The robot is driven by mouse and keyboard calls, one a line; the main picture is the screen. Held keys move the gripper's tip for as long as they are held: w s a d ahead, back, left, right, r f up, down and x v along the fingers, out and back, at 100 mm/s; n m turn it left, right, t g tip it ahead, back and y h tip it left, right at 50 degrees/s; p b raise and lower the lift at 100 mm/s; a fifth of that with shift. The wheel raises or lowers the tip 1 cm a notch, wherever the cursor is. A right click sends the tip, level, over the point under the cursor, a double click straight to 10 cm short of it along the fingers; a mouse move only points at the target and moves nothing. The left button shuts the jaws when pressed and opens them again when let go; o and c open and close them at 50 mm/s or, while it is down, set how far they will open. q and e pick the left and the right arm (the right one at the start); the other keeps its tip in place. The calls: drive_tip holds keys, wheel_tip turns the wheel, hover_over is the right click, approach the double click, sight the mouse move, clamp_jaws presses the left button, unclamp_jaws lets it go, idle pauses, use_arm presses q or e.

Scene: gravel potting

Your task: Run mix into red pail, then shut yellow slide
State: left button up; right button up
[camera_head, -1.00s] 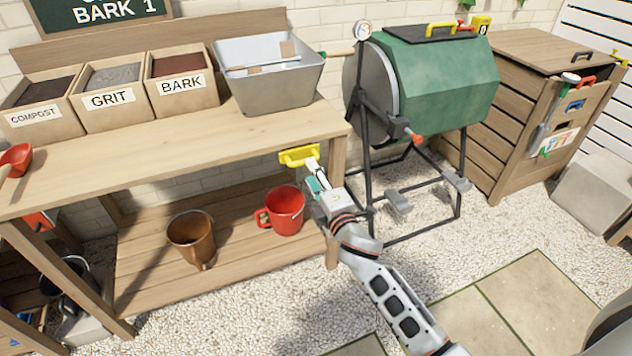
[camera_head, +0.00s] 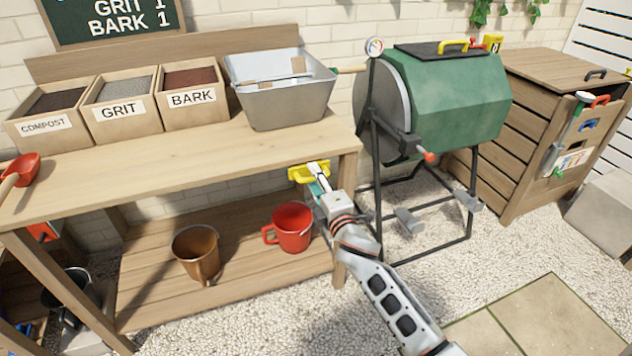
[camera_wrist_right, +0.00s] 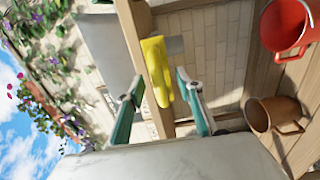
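The yellow slide handle (camera_head: 297,174) hangs at the bench's front edge, below the grey metal tub (camera_head: 290,106). My right gripper (camera_head: 315,172) is at the handle and partly covers it. In the right wrist view the yellow handle (camera_wrist_right: 155,62) lies ahead, between and just beyond the two spread fingers (camera_wrist_right: 160,85); no grip on it shows. The red pail (camera_head: 291,230) stands upright on the lower shelf, below and left of the handle; it also shows in the wrist view (camera_wrist_right: 285,28). The pail's contents cannot be made out. My left gripper is out of view.
A brown pot (camera_head: 196,253) stands left of the pail on the lower shelf (camera_head: 150,300). Compost, grit and bark boxes (camera_head: 123,113) and a red scoop (camera_head: 24,168) are on the bench. A green drum (camera_head: 455,105) on a black frame stands to the right.

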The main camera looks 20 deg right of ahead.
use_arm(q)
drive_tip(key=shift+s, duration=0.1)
use_arm(e)
clamp_jaws()
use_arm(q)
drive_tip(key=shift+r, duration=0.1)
use_arm(e)
drive_tip(key=shift+s, duration=0.15)
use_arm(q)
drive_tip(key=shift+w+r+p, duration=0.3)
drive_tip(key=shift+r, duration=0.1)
use_arm(e)
drive_tip(key=shift+s, duration=0.8)
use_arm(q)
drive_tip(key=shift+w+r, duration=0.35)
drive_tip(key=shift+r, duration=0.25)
use_arm(e)
drive_tip(key=shift+s, duration=0.8)
